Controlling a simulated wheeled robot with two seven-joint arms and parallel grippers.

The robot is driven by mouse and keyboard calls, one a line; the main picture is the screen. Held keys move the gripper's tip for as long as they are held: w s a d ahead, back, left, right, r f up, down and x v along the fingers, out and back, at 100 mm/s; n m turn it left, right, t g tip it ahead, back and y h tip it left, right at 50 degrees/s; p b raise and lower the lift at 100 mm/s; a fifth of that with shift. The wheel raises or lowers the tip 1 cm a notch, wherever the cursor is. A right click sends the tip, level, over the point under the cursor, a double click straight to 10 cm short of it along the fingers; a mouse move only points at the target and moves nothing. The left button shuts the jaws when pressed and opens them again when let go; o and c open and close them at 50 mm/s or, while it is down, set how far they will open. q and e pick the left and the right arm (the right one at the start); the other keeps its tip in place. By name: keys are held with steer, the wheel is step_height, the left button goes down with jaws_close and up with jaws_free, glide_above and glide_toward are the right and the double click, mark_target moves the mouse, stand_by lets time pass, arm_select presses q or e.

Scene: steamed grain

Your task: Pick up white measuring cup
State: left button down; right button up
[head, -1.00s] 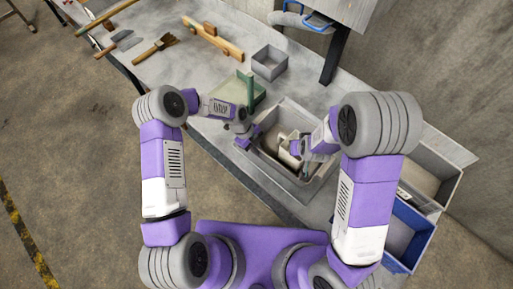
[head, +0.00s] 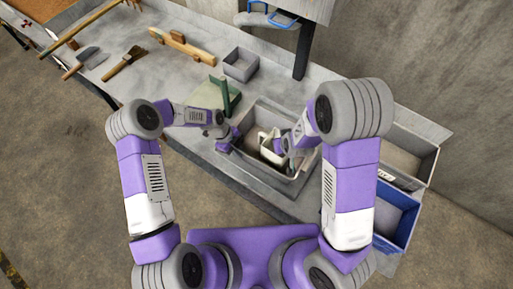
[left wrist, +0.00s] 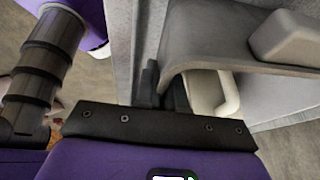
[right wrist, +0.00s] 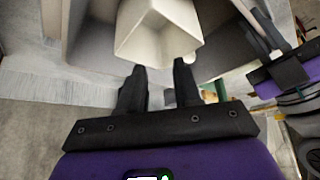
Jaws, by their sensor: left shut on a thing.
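A white measuring cup (head: 270,147) stands in the grey bin (head: 300,180) in the head view. It also shows, cut off by the top edge, in the right wrist view (right wrist: 160,30). My right gripper (head: 286,147) is right beside the cup; in the right wrist view its two fingers (right wrist: 158,80) stand apart, with the tips close to the cup's lower edge. I cannot tell if they touch it. My left gripper (head: 229,142) is at the bin's left side. In the left wrist view its fingers (left wrist: 165,88) are shut on the bin's wall (left wrist: 195,45).
A brush (head: 122,66) and a wooden tool (head: 182,44) lie farther left. A blue bin (head: 398,215) stands at the right. The table's front left is clear.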

steer(key=s+d+f+n+t+y, duration=0.2)
steer(key=s+d+f+n+y, duration=0.15)
steer(key=n+y, duration=0.55)
steer(key=shift+m+y, duration=0.4)
steer(key=x, duration=0.4)
steer(key=s+x, duration=0.1)
steer(key=x, duration=0.2)
steer(key=shift+a+f, duration=0.2)
steer(key=shift+f, duration=0.2)
steer(key=shift+w+a+f, duration=0.1)
steer(key=shift+w+a, duration=0.1)
steer(key=shift+c, duration=0.3)
jaws_close()
